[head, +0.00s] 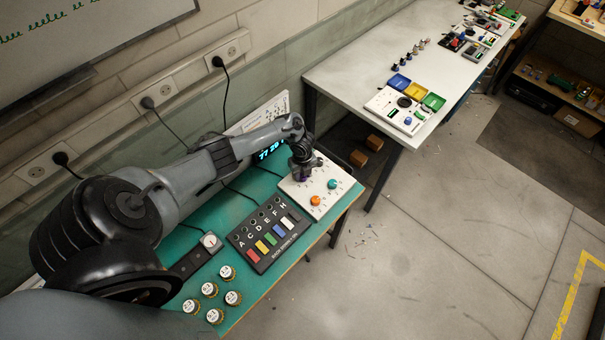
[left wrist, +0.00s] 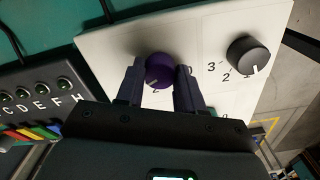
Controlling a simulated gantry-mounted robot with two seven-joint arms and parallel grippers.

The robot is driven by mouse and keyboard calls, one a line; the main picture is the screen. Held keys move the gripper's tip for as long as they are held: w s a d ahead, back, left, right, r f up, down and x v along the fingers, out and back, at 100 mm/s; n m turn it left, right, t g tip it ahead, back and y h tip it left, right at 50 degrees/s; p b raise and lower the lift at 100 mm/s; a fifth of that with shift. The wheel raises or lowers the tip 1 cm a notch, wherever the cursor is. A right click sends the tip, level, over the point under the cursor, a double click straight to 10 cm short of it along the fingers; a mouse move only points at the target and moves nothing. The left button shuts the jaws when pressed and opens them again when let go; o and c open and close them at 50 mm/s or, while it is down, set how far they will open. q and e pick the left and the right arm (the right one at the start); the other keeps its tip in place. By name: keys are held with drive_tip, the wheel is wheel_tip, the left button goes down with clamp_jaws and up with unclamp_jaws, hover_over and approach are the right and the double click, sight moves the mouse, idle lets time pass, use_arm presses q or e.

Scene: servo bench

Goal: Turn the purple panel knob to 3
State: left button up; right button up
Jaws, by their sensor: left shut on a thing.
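The white knob panel (head: 316,205) lies at the right end of the green bench. My left gripper (head: 302,172) reaches down over its far left part and hides much of that corner. In the left wrist view my left gripper (left wrist: 160,85) has its two fingers on either side of the purple knob (left wrist: 160,70) and is shut on it. A printed 2 shows just below the knob; its pointer and most other numbers are hidden. A dark knob (left wrist: 247,54) with a white mark stands to the right. The panel also carries an orange knob (head: 315,200) and a teal knob (head: 332,184).
A black rack (head: 262,247) with lettered positions and coloured keys stands left of the panel. Several round gold-rimmed pieces (head: 227,272) lie at the bench's front left. A blue-lit display (head: 268,152) stands behind my arm. A white table (head: 350,68) with other parts stands beyond a gap.

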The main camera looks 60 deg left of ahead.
use_arm(q)
drive_tip(key=o, duration=1)
drive_tip(key=shift+o, duration=0.2)
drive_tip(key=shift+r, duration=0.6)
wheel_tip(320, 180, up, 10)
drive_tip(key=p, duration=0.1)
drive_tip(key=shift+f, duration=0.2)
drive_tip(key=shift+d+p, duration=0.1)
drive_tip(key=shift+p, duration=0.2)
